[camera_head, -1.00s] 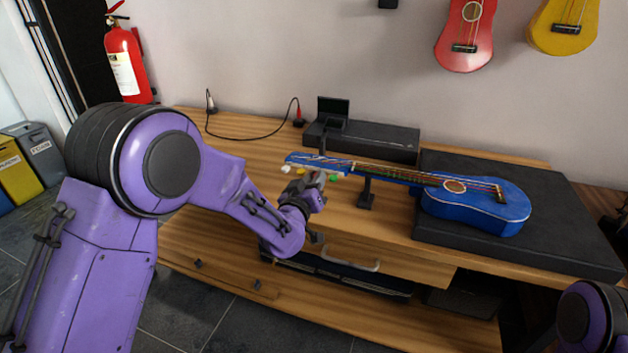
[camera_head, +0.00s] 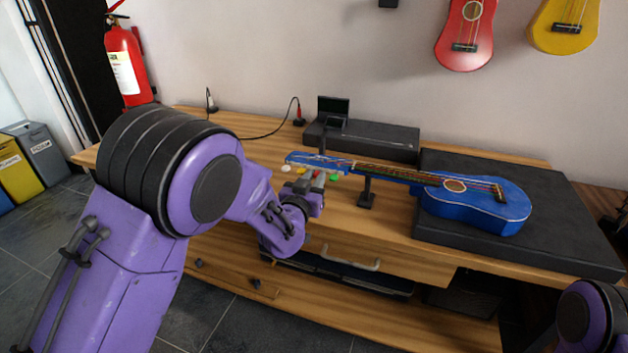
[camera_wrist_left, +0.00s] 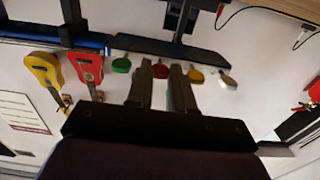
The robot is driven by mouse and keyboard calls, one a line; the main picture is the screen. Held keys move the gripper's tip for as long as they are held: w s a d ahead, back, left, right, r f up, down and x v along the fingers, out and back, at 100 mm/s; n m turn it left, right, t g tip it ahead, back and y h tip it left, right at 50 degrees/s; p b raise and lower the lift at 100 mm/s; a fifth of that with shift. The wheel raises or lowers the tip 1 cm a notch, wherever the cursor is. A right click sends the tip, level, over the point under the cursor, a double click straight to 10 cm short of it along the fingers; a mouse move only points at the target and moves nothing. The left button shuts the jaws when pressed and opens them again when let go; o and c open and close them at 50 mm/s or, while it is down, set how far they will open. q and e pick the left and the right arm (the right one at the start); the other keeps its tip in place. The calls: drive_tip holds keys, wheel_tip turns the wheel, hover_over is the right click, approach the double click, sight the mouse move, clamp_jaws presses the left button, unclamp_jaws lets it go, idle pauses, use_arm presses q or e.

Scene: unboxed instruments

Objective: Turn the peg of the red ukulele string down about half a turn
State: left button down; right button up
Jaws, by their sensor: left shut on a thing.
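The blue ukulele (camera_head: 475,208) lies with its body on a black mat and its neck pointing left. Along the near edge of its headstock (camera_head: 310,160) are a white peg (camera_head: 286,168), a yellow peg (camera_head: 303,173), a red peg and a green peg (camera_head: 334,178). My left gripper (camera_head: 317,180) is at the headstock's near side. In the left wrist view its two fingers (camera_wrist_left: 163,85) are closed around the red peg (camera_wrist_left: 160,70), whose red face shows between them. The green peg (camera_wrist_left: 121,65) and yellow peg (camera_wrist_left: 195,74) flank the fingers. My right gripper is out of view.
A black neck stand (camera_head: 366,195) rises from the wooden workbench (camera_head: 235,125). A black box (camera_head: 375,140) lies behind the headstock. A drawer handle (camera_head: 350,262) sticks out below the bench edge. Red and yellow ukuleles hang on the wall.

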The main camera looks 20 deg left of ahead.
use_arm(q)
drive_tip(key=c, duration=1.3)
unclamp_jaws()
drive_tip(key=shift+o, duration=0.2)
drive_tip(key=s, duration=1)
drive_tip(key=shift+s+a+b, duration=0.15)
drive_tip(key=shift+s+b, duration=0.15)
drive_tip(key=shift+b, duration=0.05)
